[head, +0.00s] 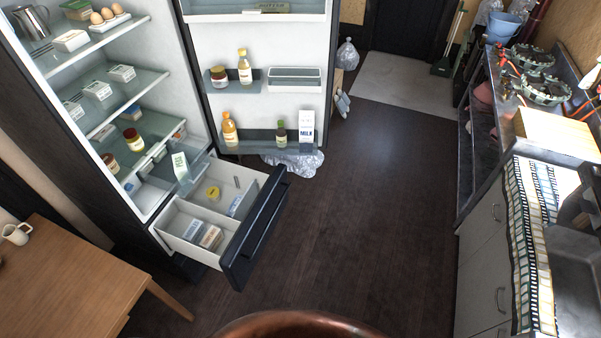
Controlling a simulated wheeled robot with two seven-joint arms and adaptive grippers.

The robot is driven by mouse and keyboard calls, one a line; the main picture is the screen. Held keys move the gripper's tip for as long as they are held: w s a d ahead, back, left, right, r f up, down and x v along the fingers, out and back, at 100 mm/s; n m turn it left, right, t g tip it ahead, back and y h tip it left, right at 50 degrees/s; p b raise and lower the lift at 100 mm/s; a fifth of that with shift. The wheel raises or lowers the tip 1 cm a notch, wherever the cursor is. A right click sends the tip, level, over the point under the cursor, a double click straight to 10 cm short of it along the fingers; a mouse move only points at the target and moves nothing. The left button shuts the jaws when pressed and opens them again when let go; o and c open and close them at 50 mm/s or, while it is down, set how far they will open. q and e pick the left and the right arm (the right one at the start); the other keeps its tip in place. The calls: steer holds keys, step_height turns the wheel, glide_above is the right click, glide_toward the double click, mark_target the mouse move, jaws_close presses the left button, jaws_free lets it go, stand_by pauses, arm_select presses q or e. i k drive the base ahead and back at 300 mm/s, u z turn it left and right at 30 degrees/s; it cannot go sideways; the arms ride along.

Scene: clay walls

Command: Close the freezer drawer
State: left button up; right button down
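The freezer drawer (253,238) is pulled out at the bottom of the fridge (95,190). It has a dark front panel with a long handle and white inner walls. Neither of my grippers is in view.
A wooden table (75,270) stands at the lower left, close to the fridge. A counter with grey cabinets (482,265) runs along the right. A plastic bag (294,163) lies under the open door. The dark floor (375,210) between is clear. A copper-coloured rounded rim (298,323) shows at the bottom edge.

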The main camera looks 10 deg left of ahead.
mark_target(244, 243)
steer(key=u, duration=0.15)
steer(key=i, duration=0.6)
steer(key=u, duration=0.95)
steer(key=i, duration=0.4)
steer(key=u, duration=0.4)
